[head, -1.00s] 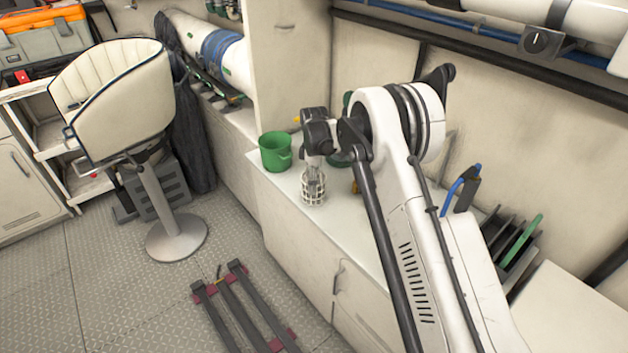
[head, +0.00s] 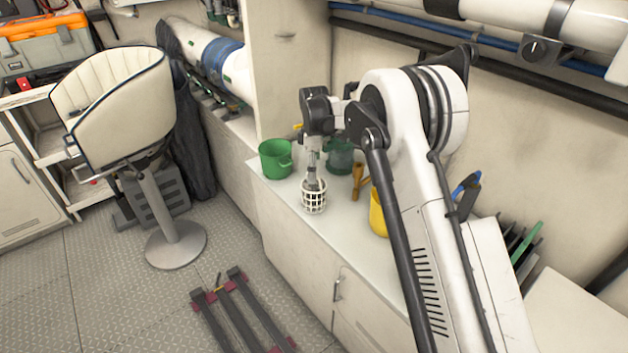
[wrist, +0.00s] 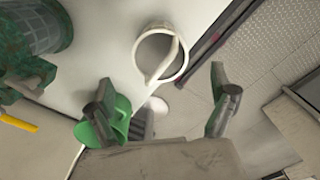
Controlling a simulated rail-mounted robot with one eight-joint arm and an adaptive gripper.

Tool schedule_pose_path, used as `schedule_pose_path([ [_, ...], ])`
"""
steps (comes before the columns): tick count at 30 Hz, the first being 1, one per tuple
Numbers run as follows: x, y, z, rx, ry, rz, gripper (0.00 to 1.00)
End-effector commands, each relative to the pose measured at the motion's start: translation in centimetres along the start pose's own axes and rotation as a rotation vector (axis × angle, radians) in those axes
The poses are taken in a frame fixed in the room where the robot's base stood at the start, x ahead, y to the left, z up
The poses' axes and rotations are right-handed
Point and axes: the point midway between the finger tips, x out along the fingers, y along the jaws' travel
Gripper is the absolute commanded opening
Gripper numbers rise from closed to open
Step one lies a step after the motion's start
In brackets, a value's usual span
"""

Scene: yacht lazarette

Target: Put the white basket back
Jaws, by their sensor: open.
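The white basket (head: 314,201) has lattice sides and stands upright on the white counter, near its front edge. I take the round white-rimmed container with a raised handle (wrist: 137,58) in the wrist view to be this basket. My gripper (head: 313,178) hangs over the basket in the head view. In the wrist view my gripper (wrist: 162,102) has its two fingers spread wide with nothing between the tips. The basket shows beyond the fingers. Whether a finger touches the basket or its handle cannot be told.
A green bucket (head: 272,160) stands left of the basket. A dark green jar (head: 341,157), a brown-handled tool (head: 357,180) and a yellow container (head: 378,215) stand to the right. The counter (head: 345,232) has bare room in front. A seat (head: 115,105) stands on the floor.

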Motion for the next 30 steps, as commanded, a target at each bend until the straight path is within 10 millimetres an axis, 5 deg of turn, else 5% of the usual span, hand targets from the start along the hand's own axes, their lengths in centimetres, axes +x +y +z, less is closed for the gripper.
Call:
schedule_pose_path([
  [6,-2.9,0.0,0.0,0.0,0.0,0.0,0.9],
  [19,-4.9,-0.4,0.7,0.025,0.004,0.01,0.9],
  [30,-14.8,-4.9,6.3,0.276,0.048,0.103,0.9],
])
